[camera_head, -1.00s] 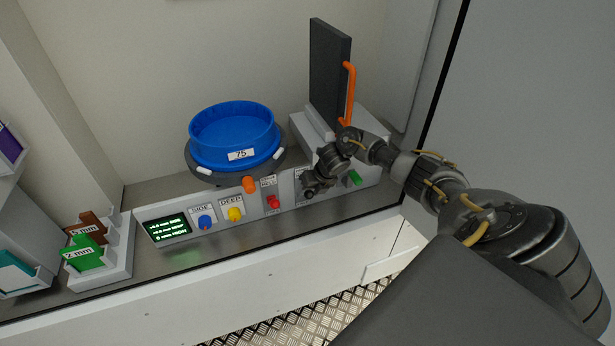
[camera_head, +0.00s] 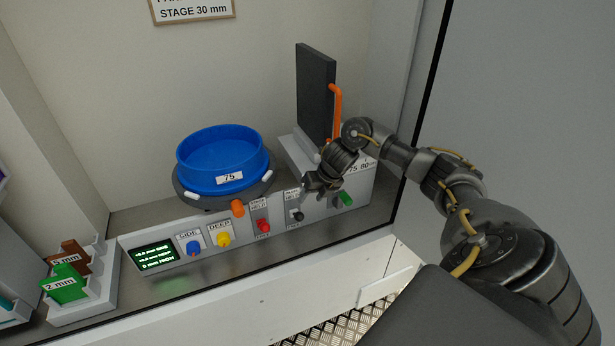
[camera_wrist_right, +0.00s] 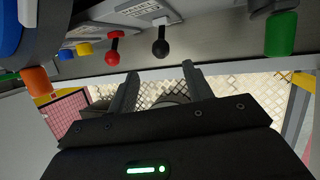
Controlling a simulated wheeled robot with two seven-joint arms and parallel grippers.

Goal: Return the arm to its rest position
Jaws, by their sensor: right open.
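My right arm comes in from the right in the head view. Its gripper (camera_head: 320,188) hangs in front of the control panel (camera_head: 190,268), close above and right of the black-knobbed lever (camera_head: 297,215). In the right wrist view the two fingers (camera_wrist_right: 160,72) are apart with nothing between them. The black knob (camera_wrist_right: 160,48) lies beyond the fingertips, apart from them. My left arm and gripper are not in view.
A blue bowl (camera_head: 222,155) marked 75 sits on a dark round stand. The panel bears a blue knob (camera_head: 193,248), a yellow knob (camera_head: 223,240) and a red knob (camera_head: 263,225). A dark upright plate (camera_head: 315,90) with an orange handle (camera_head: 336,110) stands behind my gripper.

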